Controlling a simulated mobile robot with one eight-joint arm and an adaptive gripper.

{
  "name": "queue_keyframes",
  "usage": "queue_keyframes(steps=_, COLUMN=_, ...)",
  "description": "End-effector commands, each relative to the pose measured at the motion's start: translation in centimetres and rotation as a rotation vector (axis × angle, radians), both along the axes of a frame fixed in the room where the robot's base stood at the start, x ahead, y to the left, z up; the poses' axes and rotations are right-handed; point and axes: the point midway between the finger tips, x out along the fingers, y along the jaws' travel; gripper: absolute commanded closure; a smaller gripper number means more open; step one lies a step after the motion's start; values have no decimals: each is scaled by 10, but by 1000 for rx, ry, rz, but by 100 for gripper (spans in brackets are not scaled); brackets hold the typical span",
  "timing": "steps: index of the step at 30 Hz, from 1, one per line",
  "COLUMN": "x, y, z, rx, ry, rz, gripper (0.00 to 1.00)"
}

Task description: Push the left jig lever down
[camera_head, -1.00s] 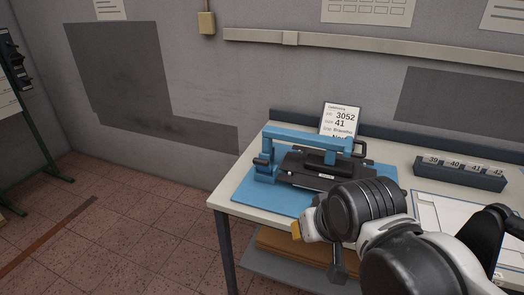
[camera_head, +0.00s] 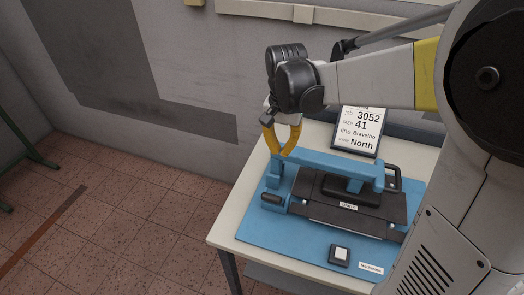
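The blue jig (camera_head: 330,167) stands on a blue mat, with a black block and a dark plate under its crossbar. At its left end is the left jig lever, whose dark grip (camera_head: 271,198) sticks out low at the front-left. A black handle (camera_head: 393,178) stands up at the jig's right end. My gripper (camera_head: 279,154) points down with its yellow fingers drawn together at the tips, holding nothing that I can see. It is over the jig's left end, above and behind the lever grip. Whether the tips touch the blue post cannot be told.
A job card (camera_head: 361,130) stands behind the jig. A small dark box with a white top (camera_head: 340,255) and a label (camera_head: 371,268) are on the mat (camera_head: 300,240). My arm covers the table's right side. Open floor lies left of the table.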

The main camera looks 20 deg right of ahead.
Motion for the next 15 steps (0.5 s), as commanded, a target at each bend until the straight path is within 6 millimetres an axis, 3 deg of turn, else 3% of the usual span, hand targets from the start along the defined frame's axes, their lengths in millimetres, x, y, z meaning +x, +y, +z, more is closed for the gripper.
queue_keyframes(steps=10, x=0, y=0, z=-3, rx=-1, ry=-1, rz=1, gripper=100)
queue_keyframes(steps=15, x=1, y=0, z=-22, rx=0, ry=-1, rz=1, gripper=100)
